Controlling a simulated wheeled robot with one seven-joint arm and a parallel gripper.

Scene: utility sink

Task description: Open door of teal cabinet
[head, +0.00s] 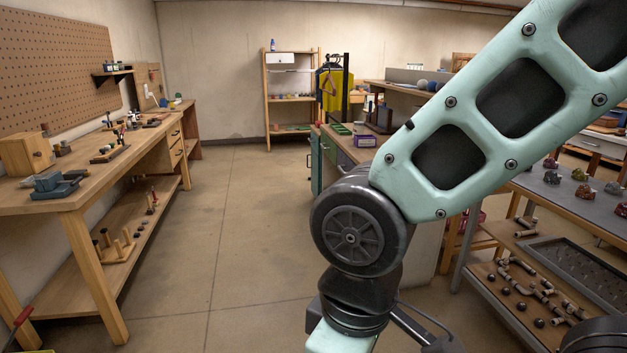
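A teal cabinet front (316,163) shows in the head view near the middle, at the left end of a workbench. It is small, seen at a sharp angle and partly cut off by my arm. A narrow teal panel stands at its left edge; I cannot tell whether this is a door standing ajar or a closed front. No handle can be made out. My pale green arm fills the right of the view, bending at a dark round joint and running down out of the bottom edge. My gripper is not in view.
A wooden workbench (60,196) with a lower shelf runs along the left wall. A metal-topped table (590,206) with pipe fittings on its lower shelf stands at the right. A wooden shelf rack (267,105) stands at the back. The floor (235,225) between is clear.

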